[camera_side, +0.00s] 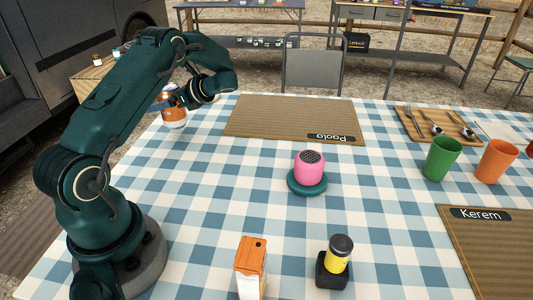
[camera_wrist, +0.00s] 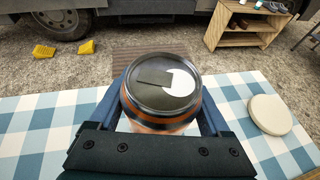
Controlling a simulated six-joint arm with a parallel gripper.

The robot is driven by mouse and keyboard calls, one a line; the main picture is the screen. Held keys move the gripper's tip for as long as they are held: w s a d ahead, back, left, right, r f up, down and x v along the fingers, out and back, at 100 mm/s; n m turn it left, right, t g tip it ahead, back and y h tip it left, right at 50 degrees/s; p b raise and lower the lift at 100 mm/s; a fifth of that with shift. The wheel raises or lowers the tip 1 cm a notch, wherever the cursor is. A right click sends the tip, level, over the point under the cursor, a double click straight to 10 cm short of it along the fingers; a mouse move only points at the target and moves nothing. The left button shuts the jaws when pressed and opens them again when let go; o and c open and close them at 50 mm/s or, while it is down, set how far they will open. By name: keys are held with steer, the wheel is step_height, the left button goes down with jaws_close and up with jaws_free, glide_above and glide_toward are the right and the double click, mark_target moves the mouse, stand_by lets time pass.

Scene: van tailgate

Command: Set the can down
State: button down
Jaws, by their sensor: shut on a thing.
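My gripper (camera_wrist: 163,100) is shut on an orange can, with one finger on each side of it. In the wrist view the can's dark lid (camera_wrist: 160,82) faces the camera, with a pale patch on it. In the side view the can (camera_side: 174,117) hangs upright below my wrist near the far left edge of the checked table (camera_side: 225,190). I cannot tell whether its base touches the cloth. My arm partly hides its top there.
A cream round disc (camera_wrist: 270,115) lies right of the can.

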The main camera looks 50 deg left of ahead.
mark_target(166, 114)
steer(key=shift+f, duration=1.8)
steer(key=shift+f, duration=0.15)
jaws_free()
